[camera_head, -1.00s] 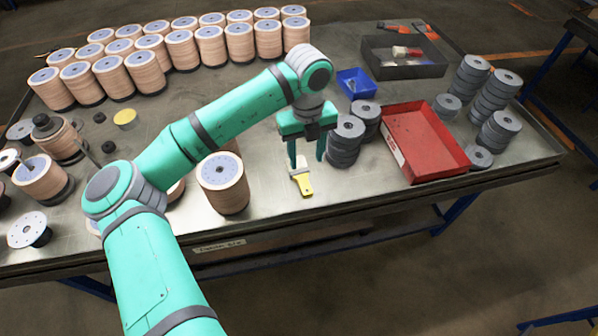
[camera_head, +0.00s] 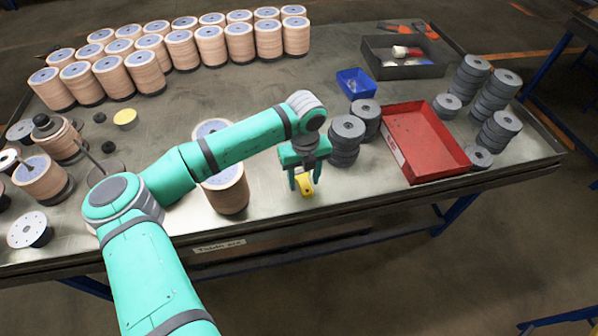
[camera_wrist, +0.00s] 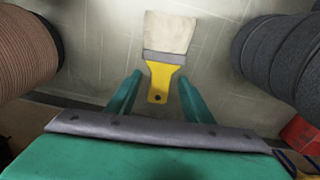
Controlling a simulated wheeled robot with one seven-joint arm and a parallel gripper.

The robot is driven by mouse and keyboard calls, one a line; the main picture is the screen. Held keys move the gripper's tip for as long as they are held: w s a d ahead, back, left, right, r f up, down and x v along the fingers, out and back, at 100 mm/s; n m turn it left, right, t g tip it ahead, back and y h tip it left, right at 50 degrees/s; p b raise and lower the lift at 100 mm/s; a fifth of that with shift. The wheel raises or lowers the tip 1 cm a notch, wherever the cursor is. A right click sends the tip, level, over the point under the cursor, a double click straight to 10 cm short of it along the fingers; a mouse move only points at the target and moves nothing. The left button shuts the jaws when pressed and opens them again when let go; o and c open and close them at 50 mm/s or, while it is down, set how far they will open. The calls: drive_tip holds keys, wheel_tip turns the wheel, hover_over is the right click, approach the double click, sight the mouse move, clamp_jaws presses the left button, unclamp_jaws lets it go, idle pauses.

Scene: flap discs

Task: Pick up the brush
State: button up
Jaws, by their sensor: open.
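The brush has a yellow handle with a hole, a grey metal band and pale bristles. It lies flat on the table, and its handle (camera_head: 306,185) shows near the front edge in the head view, the rest hidden by my gripper. The wrist view shows the whole brush (camera_wrist: 164,60), bristles pointing away from my gripper. My gripper (camera_head: 304,188) is open above the brush. In the wrist view its two green fingers (camera_wrist: 158,100) stand on either side of the yellow handle, with gaps to both sides.
A stack of grey discs (camera_head: 345,140) stands close right of my gripper, and a tan disc stack (camera_head: 226,185) stands to its left. A red tray (camera_head: 425,143), a blue bin (camera_head: 356,83) and a dark grey box (camera_head: 404,58) lie farther right. Bare table lies in front of the brush.

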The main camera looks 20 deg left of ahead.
sight(304, 183)
drive_tip(key=shift+f, duration=0.1)
drive_tip(key=shift+c, duration=0.6)
drive_tip(key=c, duration=1)
drive_tip(key=shift+r, duration=5.05)
